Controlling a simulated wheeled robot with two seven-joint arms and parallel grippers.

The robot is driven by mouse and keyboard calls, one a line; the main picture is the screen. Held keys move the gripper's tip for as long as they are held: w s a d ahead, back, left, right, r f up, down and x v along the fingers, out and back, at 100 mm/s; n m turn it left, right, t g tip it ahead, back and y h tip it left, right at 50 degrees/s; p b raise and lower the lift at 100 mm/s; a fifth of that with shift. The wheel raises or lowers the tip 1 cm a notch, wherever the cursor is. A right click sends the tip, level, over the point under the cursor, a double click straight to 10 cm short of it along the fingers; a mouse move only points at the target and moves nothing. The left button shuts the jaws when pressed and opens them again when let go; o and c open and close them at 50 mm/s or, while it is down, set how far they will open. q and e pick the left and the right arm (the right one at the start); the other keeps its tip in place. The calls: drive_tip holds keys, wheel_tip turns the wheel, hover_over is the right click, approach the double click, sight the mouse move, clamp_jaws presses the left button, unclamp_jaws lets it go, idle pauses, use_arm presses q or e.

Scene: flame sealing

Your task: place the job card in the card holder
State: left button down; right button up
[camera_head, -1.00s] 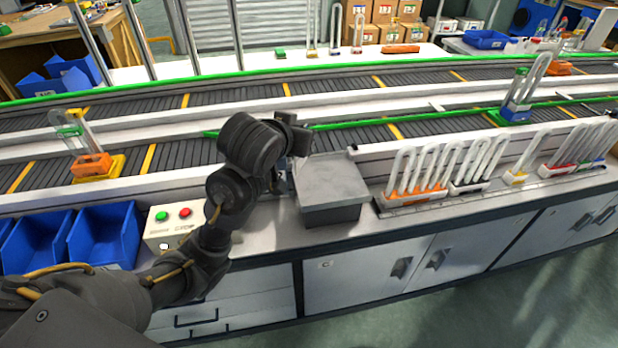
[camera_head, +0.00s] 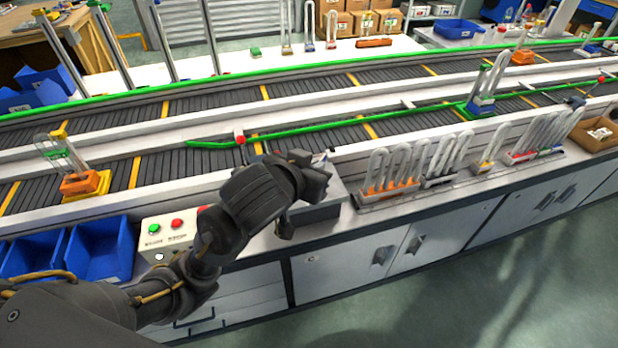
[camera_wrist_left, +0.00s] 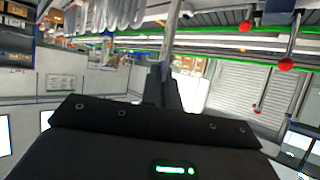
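My left gripper (camera_head: 318,172) is above the bench, in front of and partly over a grey box-like block (camera_head: 325,208). In the left wrist view its fingers (camera_wrist_left: 162,92) stand close together, pointing up the picture. A thin grey strip (camera_wrist_left: 171,42) rises in line with the fingertips. I cannot tell whether it is a card seen edge-on, held between them, or part of the background. I cannot make out the job card or the card holder for certain in either view. My right gripper is not in view.
A control box with green and red buttons (camera_head: 170,238) and blue bins (camera_head: 100,250) stand left. Racks of clear U-shaped tubes (camera_head: 388,188) stand right on the bench. The conveyor (camera_head: 320,136) runs behind, carrying an orange tube fixture (camera_head: 82,184). A cardboard tray (camera_head: 598,136) is far right.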

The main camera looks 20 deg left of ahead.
use_arm(q)
drive_tip(key=w+a+f+p, duration=0.4)
drive_tip(key=w+f+p, duration=0.2)
drive_tip(key=w+f, duration=0.5)
drive_tip(key=shift+w+f+p, duration=0.15)
drive_tip(key=shift+f+p, duration=0.15)
drive_tip(key=shift+f, duration=0.25)
drive_tip(key=shift+f, duration=0.1)
drive_tip(key=c, duration=2.1)
unclamp_jaws()
drive_tip(key=o, duration=0.4)
